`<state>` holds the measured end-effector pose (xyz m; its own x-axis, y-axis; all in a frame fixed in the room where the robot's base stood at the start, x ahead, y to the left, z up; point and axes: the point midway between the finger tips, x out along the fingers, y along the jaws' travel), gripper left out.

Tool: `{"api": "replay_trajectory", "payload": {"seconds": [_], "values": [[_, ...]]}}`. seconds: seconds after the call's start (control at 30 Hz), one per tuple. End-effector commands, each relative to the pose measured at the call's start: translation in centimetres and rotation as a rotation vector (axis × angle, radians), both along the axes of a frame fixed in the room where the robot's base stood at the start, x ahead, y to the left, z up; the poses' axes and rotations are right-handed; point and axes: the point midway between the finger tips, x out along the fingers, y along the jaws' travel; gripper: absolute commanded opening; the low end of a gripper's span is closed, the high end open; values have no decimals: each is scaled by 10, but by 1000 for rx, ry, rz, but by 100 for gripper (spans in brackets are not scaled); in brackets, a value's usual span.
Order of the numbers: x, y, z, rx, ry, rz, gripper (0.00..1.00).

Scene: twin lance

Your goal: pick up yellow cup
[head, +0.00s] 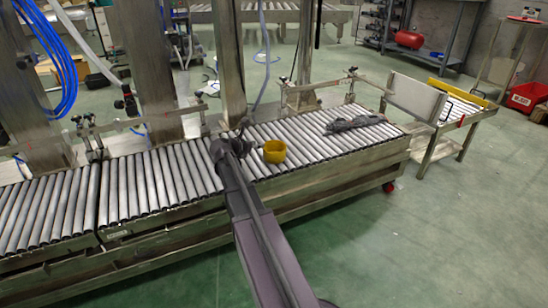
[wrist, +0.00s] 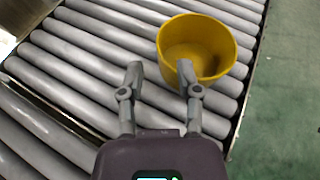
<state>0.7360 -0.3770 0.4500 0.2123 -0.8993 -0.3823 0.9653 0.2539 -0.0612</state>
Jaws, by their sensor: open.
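The yellow cup (head: 274,151) stands upright on the roller conveyor (head: 180,178), just right of my gripper in the head view. In the wrist view the yellow cup (wrist: 197,50) is ahead and to the right, its open top and inside showing. My gripper (wrist: 160,75) is open with nothing between its fingers. The right fingertip overlaps the cup's near rim in the wrist view; I cannot tell whether it touches. In the head view my gripper (head: 236,140) is small and dark, and its fingers are hard to make out.
A grey crumpled item (head: 352,123) lies on the rollers farther right. Metal posts (head: 228,60) and a side rail stand along the conveyor's far side. A small table (head: 440,140) is at the right end. The rollers around the cup are clear.

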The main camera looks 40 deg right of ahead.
Motion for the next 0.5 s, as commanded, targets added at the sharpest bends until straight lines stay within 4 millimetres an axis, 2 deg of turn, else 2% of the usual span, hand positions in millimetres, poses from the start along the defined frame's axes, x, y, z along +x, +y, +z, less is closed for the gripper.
{"api": "replay_trajectory", "payload": {"seconds": [0.5], "values": [[2,-7,-3,0,-1,0,44]]}}
